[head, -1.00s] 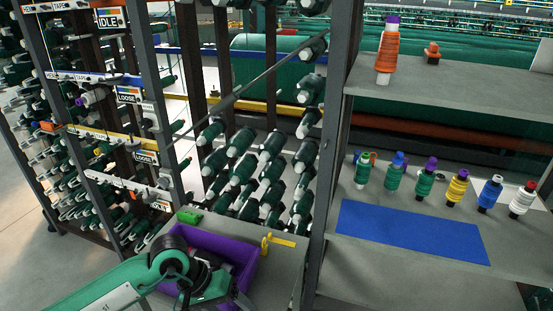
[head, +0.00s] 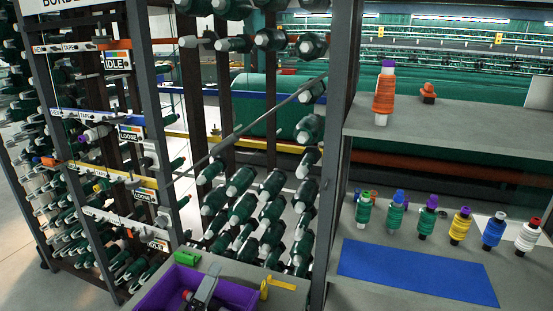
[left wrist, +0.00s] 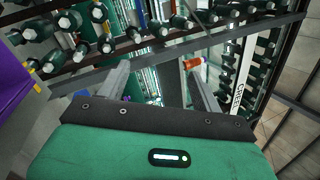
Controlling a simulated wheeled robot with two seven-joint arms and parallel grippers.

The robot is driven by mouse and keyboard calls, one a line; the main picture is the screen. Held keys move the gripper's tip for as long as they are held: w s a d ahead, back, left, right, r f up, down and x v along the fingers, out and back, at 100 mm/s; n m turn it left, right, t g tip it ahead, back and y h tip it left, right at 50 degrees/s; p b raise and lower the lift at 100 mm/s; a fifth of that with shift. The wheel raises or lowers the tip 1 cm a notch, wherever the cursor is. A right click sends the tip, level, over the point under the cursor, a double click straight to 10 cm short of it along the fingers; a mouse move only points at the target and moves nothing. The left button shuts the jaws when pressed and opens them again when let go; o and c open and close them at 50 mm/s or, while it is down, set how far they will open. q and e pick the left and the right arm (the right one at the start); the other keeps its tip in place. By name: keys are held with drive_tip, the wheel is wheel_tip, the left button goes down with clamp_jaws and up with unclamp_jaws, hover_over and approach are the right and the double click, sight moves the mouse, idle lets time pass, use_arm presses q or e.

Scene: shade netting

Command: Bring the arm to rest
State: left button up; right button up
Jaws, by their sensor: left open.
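My left gripper (head: 208,283) shows only in part at the bottom edge of the head view, in front of or above the purple bin (head: 243,295); I cannot tell whether it touches the bin. In the left wrist view its two grey fingers (left wrist: 160,78) stand apart with nothing held between them. Most of the left arm is out of the head view. My right gripper is not in view.
A dark creel rack with several green spools (head: 240,180) stands left and centre. A yellow object (head: 270,288) and a green block (head: 187,258) are near the bin. At right, a shelf holds several coloured spools (head: 460,225) behind a bare blue mat (head: 418,270).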

use_arm(q)
drive_tip(key=s+a+f+n+g+y, duration=0.25)
drive_tip(key=a+f+n+y, duration=0.2)
drive_tip(key=f+n, duration=0.3)
drive_tip(key=s+a+f+n+g+y, duration=0.2)
drive_tip(key=a+f+n+g+y, duration=0.25)
drive_tip(key=f+n, duration=0.3)
drive_tip(key=s+a+f+n+g+h, duration=0.1)
drive_tip(key=s+f+n+g, duration=0.45)
drive_tip(key=s, duration=0.35)
drive_tip(key=s+f+n+g+h, duration=0.1)
drive_tip(key=s+f+n+g, duration=0.35)
drive_tip(key=s+f, duration=0.35)
wheel_tip(320, 180, down, 31)
drive_tip(key=s+m+g, duration=0.1)
drive_tip(key=s, duration=0.1)
drive_tip(key=s+a+f, duration=0.1)
drive_tip(key=s+f, duration=0.8)
drive_tip(key=s+a+f+g, duration=0.1)
drive_tip(key=s+a+f, duration=0.1)
drive_tip(key=s+f, duration=0.6)
drive_tip(key=shift+s+a+f, duration=0.3)
drive_tip(key=shift+s+f, duration=0.05)
drive_tip(key=shift+s, duration=0.35)
